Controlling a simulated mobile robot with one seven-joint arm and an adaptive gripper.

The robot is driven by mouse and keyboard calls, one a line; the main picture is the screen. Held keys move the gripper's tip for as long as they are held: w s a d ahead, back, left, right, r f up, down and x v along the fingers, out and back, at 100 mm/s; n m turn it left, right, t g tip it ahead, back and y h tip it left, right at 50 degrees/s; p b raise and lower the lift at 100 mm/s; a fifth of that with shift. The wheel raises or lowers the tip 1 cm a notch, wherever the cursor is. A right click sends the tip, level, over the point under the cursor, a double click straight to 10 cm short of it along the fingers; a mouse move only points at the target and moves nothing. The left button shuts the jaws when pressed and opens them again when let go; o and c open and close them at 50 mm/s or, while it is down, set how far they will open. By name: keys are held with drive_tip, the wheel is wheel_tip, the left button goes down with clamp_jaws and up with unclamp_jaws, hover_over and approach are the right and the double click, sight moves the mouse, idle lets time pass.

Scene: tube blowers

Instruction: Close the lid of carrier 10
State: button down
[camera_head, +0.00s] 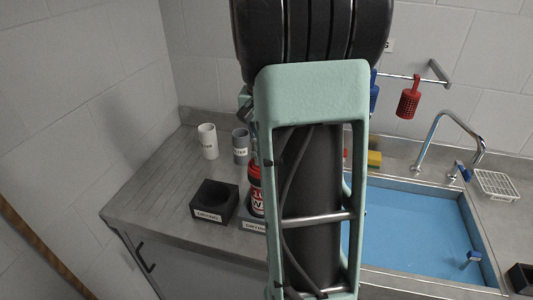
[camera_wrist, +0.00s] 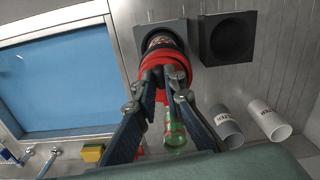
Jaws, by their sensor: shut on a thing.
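Carrier 10 (camera_head: 256,191) is a red and black cylinder with white lettering, standing upright in a dark block, partly hidden behind my arm in the head view. In the wrist view its dark body with pale lettering (camera_wrist: 160,41) shows in the block (camera_wrist: 148,34), with a red lid or end part (camera_wrist: 168,60) nearest me. My gripper (camera_wrist: 166,80) is shut on this red part. The fingers hide some of it, so I cannot tell how far the lid is closed. My gripper is hidden in the head view.
An empty dark block (camera_head: 213,200) stands left of the carrier. A white tube (camera_head: 207,141) and a grey tube (camera_head: 240,147) stand behind. A sink with blue water (camera_head: 415,230) lies right, with a faucet (camera_head: 430,130). A green clear object (camera_wrist: 175,130) shows beyond my fingers.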

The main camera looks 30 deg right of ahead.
drive_tip(key=shift+w+a+m, duration=0.15)
drive_tip(key=shift+m, duration=0.35)
drive_tip(key=c, duration=2)
unclamp_jaws()
drive_tip(key=shift+r, duration=0.15)
wheel_tip(320, 180, up, 12)
drive_tip(key=shift+f, duration=0.1)
